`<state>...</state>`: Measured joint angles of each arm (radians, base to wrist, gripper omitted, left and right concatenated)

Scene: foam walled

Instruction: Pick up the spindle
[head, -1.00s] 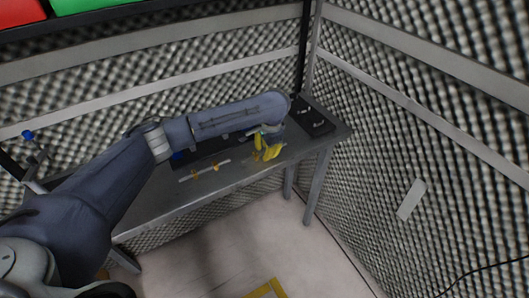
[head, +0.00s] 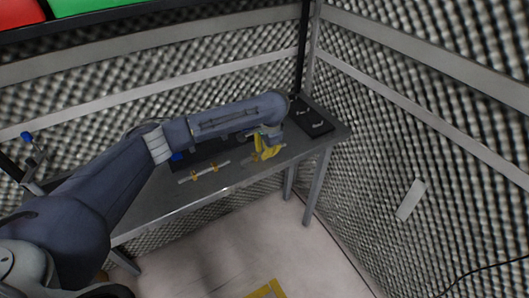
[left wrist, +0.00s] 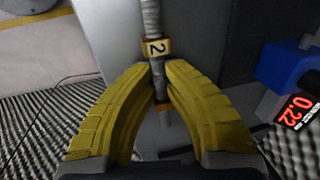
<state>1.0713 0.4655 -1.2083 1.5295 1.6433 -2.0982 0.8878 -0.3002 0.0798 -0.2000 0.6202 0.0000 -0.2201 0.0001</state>
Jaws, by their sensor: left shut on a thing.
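A grey spindle (left wrist: 151,22) with a yellow collar marked "2" (left wrist: 157,47) runs down the middle of the left wrist view. My left gripper (left wrist: 160,76) has its yellow fingers shut on this spindle, just below the collar. In the head view my left gripper (head: 265,151) is low over the right part of the table, and its arm hides part of the tabletop. Whether the held spindle touches the table I cannot tell. Another slim grey rod with yellow collars (head: 204,172) lies on the table to the left of the gripper. My right gripper is not in view.
The grey table (head: 165,207) stands along foam walls (head: 440,150). A black tray with small metal parts (head: 313,118) is at its right end. A blue device with a red display (left wrist: 297,110) shows in the left wrist view.

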